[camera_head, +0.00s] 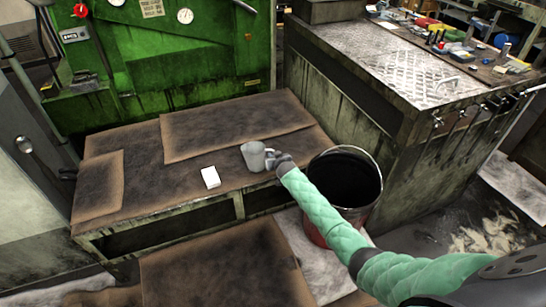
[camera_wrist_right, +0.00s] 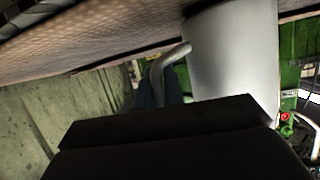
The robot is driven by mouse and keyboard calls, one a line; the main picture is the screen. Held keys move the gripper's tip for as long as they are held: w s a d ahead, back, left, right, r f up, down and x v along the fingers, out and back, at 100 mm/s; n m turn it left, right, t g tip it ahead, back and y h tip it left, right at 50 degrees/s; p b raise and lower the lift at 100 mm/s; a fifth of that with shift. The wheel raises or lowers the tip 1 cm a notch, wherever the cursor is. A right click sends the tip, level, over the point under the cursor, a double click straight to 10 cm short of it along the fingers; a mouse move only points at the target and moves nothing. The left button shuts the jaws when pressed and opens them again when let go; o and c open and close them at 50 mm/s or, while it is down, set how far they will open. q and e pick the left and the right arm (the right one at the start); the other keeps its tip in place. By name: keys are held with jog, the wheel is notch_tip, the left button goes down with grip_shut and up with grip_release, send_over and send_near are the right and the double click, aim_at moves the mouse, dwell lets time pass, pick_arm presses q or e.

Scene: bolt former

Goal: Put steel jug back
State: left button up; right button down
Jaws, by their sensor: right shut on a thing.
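The steel jug (camera_head: 253,157) is a small grey metal cup with a handle. In the head view it is at the right part of the low bench, upright, at the bench top; I cannot tell whether it touches the surface. My right gripper (camera_head: 279,161) is on its right side, shut on it. In the right wrist view the jug (camera_wrist_right: 232,55) fills the upper right, with its curved handle (camera_wrist_right: 160,72) at its left, close beyond the dark gripper body. The fingertips are mostly hidden there. My left gripper is not in view.
The low bench has brown, stained mats (camera_head: 235,128). A white box (camera_head: 210,177) lies left of the jug. A dark bucket (camera_head: 364,207) stands right of the bench beside my right arm. A metal-topped cabinet (camera_head: 380,55) with tools is at the right. A green machine (camera_head: 165,50) stands behind.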

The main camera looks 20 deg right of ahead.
jog(key=shift+f, duration=0.1)
jog(key=c, duration=1.5)
grip_release()
